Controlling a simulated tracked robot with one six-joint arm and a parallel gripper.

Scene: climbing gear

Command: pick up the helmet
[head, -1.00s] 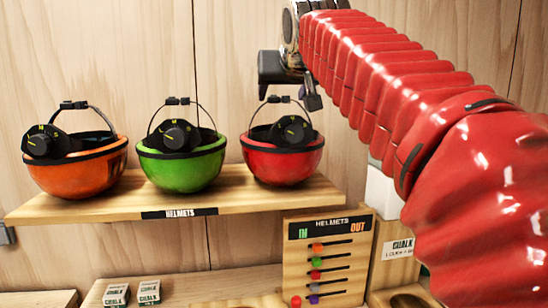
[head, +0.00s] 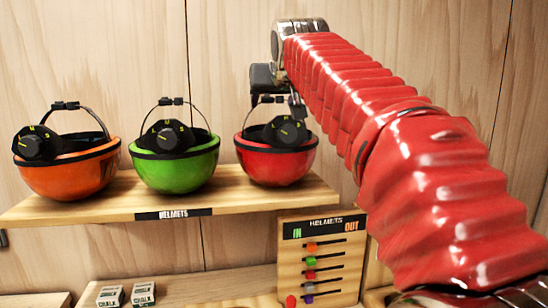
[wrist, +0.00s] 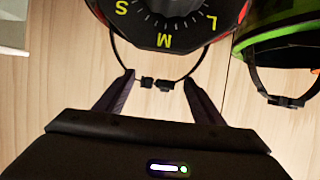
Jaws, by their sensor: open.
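Three helmets rest upside down on a wooden shelf (head: 100,207) in the head view: an orange one (head: 68,176) at left, a green one (head: 172,172) in the middle and a red one (head: 276,164) at right. Each has a black dial and a chin strap arched above it. My gripper (head: 277,103) is open at the top of the red helmet's strap. In the wrist view, the strap's buckle (wrist: 160,84) lies between the two fingertips, apart from both. The red helmet's dial (wrist: 165,22) fills the top of that view, and the green helmet (wrist: 275,32) shows at right.
A board with coloured sliders (head: 320,258) stands below the shelf at right. Small chalk boxes (head: 143,294) sit on a lower wooden surface at left. A wooden wall (head: 230,50) is close behind the shelf.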

